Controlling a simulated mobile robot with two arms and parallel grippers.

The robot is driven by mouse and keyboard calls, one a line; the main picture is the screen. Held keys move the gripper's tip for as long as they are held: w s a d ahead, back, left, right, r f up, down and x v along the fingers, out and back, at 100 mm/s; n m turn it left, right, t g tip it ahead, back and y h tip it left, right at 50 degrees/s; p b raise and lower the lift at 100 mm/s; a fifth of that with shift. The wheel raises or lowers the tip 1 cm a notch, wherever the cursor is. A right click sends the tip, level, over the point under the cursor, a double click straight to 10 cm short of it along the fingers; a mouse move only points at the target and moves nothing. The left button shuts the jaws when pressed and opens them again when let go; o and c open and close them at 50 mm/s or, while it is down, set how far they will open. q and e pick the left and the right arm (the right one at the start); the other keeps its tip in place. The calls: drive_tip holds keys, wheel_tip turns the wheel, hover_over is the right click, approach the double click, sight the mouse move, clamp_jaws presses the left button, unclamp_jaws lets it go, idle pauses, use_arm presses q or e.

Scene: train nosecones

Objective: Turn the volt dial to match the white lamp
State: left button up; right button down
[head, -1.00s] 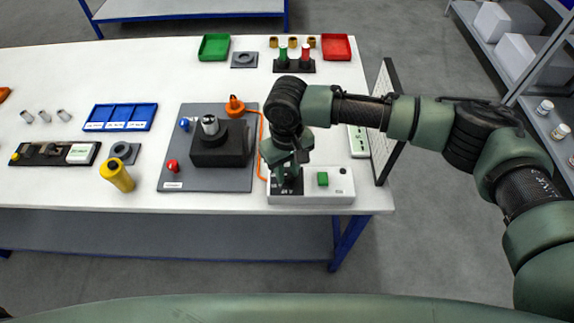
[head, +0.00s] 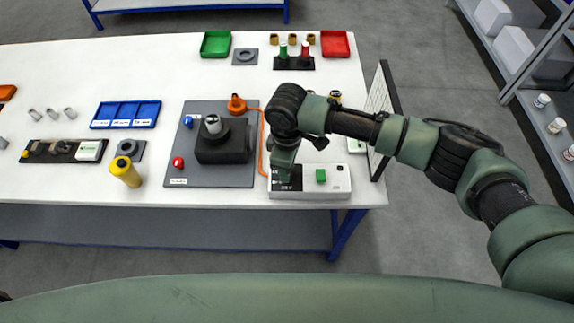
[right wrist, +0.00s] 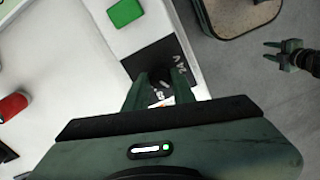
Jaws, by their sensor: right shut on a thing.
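A white control box (head: 310,192) stands at the table's front right. It has a green button (head: 321,176) and a black panel (head: 291,193) at its left end, marked 24 V in the right wrist view (right wrist: 172,55). My right gripper (head: 285,174) points down at this panel, and its fingers (right wrist: 158,92) are shut on the volt dial, which they mostly hide. I cannot read the dial's setting. I cannot make out a lit white lamp. My left gripper (right wrist: 275,52) shows only in the right wrist view, apart from the box, its fingers spread and empty.
A grey board (head: 214,181) with a black block (head: 222,154) lies left of the box. An orange cable (head: 262,140) runs between them. A dark-framed panel (head: 385,118) stands upright at the table's right edge.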

drive_tip(key=shift+w+r, duration=0.1)
idle(0.5)
drive_tip(key=c, duration=1.2)
unclamp_jaws()
drive_tip(key=shift+o, duration=0.2)
wheel_tip(320, 180, up, 7)
drive_tip(key=shift+f+b, duration=0.15)
drive_tip(key=shift+b, duration=0.8)
drive_tip(key=shift+r, duration=0.55)
